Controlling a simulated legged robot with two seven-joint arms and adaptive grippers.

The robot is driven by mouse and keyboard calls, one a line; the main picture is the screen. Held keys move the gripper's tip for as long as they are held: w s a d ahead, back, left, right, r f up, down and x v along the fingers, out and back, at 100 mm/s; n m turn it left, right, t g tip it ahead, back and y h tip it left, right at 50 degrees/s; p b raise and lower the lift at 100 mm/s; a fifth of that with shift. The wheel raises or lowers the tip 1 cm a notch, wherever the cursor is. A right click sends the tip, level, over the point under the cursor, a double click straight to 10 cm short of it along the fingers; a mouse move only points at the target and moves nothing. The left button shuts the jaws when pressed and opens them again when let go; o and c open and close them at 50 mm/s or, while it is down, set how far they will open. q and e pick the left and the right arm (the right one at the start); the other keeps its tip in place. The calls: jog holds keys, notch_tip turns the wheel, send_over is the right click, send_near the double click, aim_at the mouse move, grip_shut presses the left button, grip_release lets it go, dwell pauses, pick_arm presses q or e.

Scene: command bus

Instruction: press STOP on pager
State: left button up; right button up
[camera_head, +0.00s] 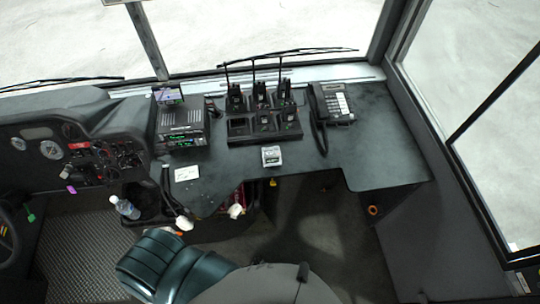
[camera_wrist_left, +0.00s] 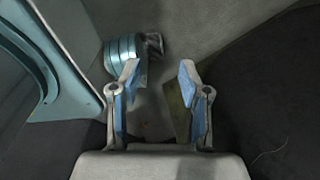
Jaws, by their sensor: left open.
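A small light grey device with a dark screen, which seems to be the pager (camera_head: 271,156), lies at the front edge of the dark desk, below the radio charger. Its buttons are too small to read. In the left wrist view, my left gripper (camera_wrist_left: 158,95) is open and empty, with blue pads on its two fingers. The pager is not in that view, and my left gripper is not clearly visible in the head view. My right gripper is in neither view.
The desk (camera_head: 375,150) also holds a charger with several handheld radios (camera_head: 262,118), a corded phone (camera_head: 332,104), a radio console (camera_head: 181,128) and a white card (camera_head: 187,173). A bottle (camera_head: 125,208) stands lower left. The desk's right part is clear.

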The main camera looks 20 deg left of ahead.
pick_arm(q)
grip_shut()
dwell(1.0)
